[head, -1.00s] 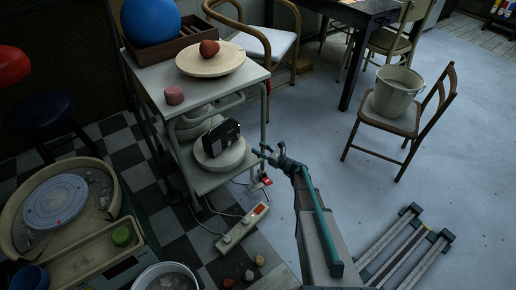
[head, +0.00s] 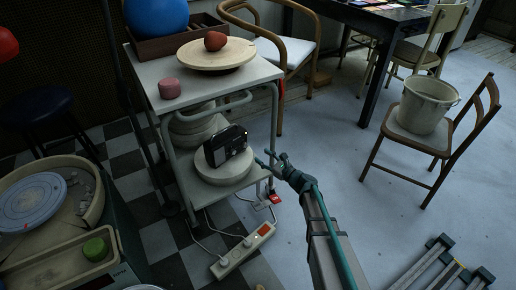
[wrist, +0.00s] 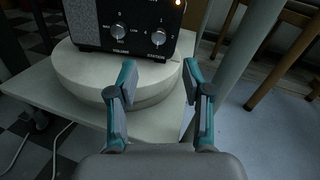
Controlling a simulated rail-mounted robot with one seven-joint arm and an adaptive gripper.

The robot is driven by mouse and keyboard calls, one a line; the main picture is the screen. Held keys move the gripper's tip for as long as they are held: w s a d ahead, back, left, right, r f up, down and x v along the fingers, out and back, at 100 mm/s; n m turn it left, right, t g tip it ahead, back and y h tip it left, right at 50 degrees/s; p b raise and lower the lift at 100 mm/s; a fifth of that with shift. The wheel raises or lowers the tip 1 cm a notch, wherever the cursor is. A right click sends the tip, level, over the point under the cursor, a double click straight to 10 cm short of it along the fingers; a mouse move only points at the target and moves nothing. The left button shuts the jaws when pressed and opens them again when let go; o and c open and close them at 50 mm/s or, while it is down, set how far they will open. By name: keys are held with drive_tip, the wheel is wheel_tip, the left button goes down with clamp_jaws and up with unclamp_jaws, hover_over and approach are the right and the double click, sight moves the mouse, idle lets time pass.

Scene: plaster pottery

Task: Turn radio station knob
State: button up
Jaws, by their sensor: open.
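A small black radio (head: 225,146) stands on a round white slab (head: 224,172) on the cart's lower shelf. In the wrist view the radio's front (wrist: 138,22) shows two silver knobs. The left one, the volume knob (wrist: 118,31), has a label under it. The right knob (wrist: 158,37) has small numbers around it and stands near a lit orange lamp. My gripper (head: 267,158) is at the right front of the cart, apart from the radio. In the wrist view my gripper (wrist: 158,78) is open and empty, its fingertips below and in front of the right knob, not touching it.
A cart leg (wrist: 236,40) stands close right of my fingers. The cart's top (head: 205,75) bears a wide plate and a pink pot. A power strip (head: 243,251) with cords lies on the floor. A chair with a bucket (head: 425,105) stands at right; the floor between is clear.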

sight(246, 146)
drive_tip(key=b+x, duration=0.2)
drive_tip(key=x, duration=0.6)
drive_tip(key=shift+w+a+f+b, duration=0.1)
drive_tip(key=shift+a+f+b, duration=0.1)
drive_tip(key=shift+b, duration=0.1)
drive_tip(key=shift+w+a+r, duration=0.15)
drive_tip(key=shift+w+a, duration=0.3)
drive_tip(key=shift+a, duration=0.05)
clamp_jaws()
